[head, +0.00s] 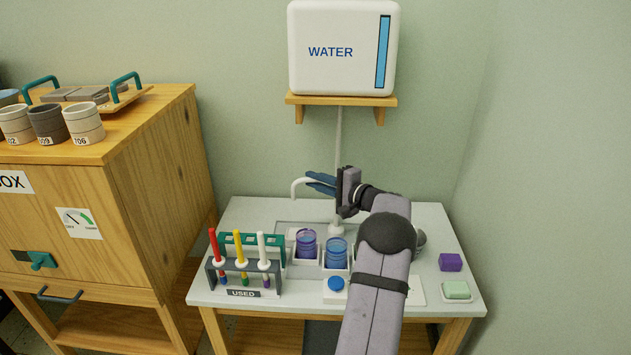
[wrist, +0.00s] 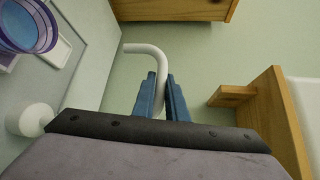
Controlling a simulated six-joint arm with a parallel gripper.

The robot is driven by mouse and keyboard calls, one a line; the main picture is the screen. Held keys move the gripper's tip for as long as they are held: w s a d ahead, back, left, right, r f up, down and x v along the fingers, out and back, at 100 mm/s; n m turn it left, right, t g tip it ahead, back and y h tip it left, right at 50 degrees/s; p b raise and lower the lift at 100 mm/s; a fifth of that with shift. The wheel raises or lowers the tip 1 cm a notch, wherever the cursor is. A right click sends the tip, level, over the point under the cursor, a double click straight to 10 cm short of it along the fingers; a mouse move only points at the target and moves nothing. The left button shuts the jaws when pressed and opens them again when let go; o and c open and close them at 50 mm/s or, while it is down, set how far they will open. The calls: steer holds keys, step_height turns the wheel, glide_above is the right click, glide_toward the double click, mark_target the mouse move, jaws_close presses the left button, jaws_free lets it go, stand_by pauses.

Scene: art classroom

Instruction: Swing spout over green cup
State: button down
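The white spout (head: 297,184) bends down at its left end, left of the upright pipe (head: 338,140). Its tip hangs behind and slightly left of the cups. My gripper (head: 320,183) has blue fingers on either side of the spout, close against it. In the wrist view, the spout (wrist: 159,62) runs between the fingertips (wrist: 161,82), with its bent end past them. A purple-tinted cup (head: 306,245) and a blue-tinted cup (head: 336,256) stand in white holders. I can make out no green cup.
A blue round lid (head: 336,284), a purple block (head: 450,262) and a green sponge (head: 456,290) lie nearer the front. The WATER tank (head: 340,50) sits on a wall shelf. A wooden cabinet (head: 160,180) borders the left.

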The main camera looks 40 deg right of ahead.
steer(key=shift+s, duration=0.1)
steer(key=shift+s+a+r+n+g+y, duration=0.15)
steer(key=shift+s+a+n+y, duration=0.1)
steer(key=shift+n+y, duration=0.5)
steer(key=shift+s+a+r+n+g+y, duration=0.1)
steer(key=shift+s+n+g+y, duration=0.1)
steer(key=shift+n+y, duration=0.55)
steer(key=shift+s+a+f+y, duration=0.1)
steer(key=shift+s+f+y, duration=0.1)
steer(key=shift+y, duration=0.4)
steer(key=c, duration=1.8)
jaws_free()
steer(key=shift+o, duration=0.2)
steer(key=shift+s, duration=0.1)
steer(key=v, duration=0.7)
steer(key=shift+r+g, duration=0.15)
steer(key=shift+g, duration=0.1)
steer(key=shift+c, duration=0.2)
